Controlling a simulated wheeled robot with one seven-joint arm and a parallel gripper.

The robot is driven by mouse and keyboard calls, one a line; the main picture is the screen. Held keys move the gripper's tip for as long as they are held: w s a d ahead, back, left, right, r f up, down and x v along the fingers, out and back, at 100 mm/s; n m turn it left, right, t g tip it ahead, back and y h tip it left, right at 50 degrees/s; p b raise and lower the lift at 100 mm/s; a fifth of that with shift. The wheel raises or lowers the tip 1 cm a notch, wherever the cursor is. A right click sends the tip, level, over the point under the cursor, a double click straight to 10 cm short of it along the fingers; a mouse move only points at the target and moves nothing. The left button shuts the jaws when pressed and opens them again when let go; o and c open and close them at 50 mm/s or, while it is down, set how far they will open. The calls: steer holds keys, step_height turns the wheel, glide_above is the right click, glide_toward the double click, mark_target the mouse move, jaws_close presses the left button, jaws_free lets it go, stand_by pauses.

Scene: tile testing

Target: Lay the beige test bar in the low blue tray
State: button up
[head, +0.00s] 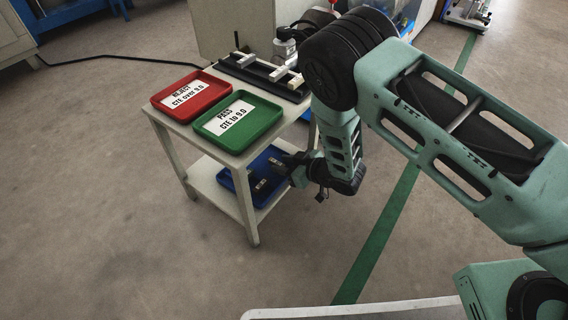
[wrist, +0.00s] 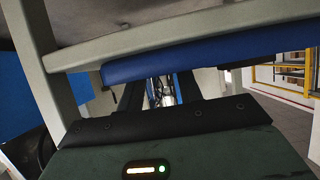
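The low blue tray (head: 232,185) lies on the lower shelf of a small cart. My gripper (head: 268,174) reaches in from the right, over the tray and under the cart top. In the wrist view its two dark fingers (wrist: 160,92) stand apart with a gap between them, and no bar shows clearly held there. The tray wall (wrist: 205,48) also shows in the wrist view, close to the fingers. Small dark and pale shapes show over the tray; I cannot tell whether they are fingertips or a bar. A pale beige bar (head: 281,73) lies on the black rack on the cart top.
The cart top carries a red REJECT tray (head: 168,101), a green PASS tray (head: 272,117) and the black rack (head: 262,83), which also holds a whitish bar (head: 244,60). A cart leg (head: 246,208) stands near the tray. The floor in front is clear.

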steer(key=p+v, duration=0.7)
steer(key=v, duration=0.5)
steer(key=a+r+m+g+h, duration=0.25)
steer(key=r+h, duration=0.25)
steer(key=r, duration=1.2)
steer(key=s+d+r+g+h, duration=0.2)
steer(key=s+r, duration=0.6)
steer(key=s, duration=0.4)
steer(key=s+d+r+g+h, duration=0.2)
steer(key=s+r, duration=0.5)
steer(key=s, duration=0.5)
steer(key=shift+d+r+g, duration=0.4)
steer(key=shift+d+g, duration=0.25)
steer(key=shift+d, duration=0.5)
steer(key=shift+r, duration=0.1)
step_height(320, 180, up, 49)
steer(key=p, duration=4.8)
steer(key=shift+f+p, duration=0.25)
steer(key=shift+p, duration=0.05)
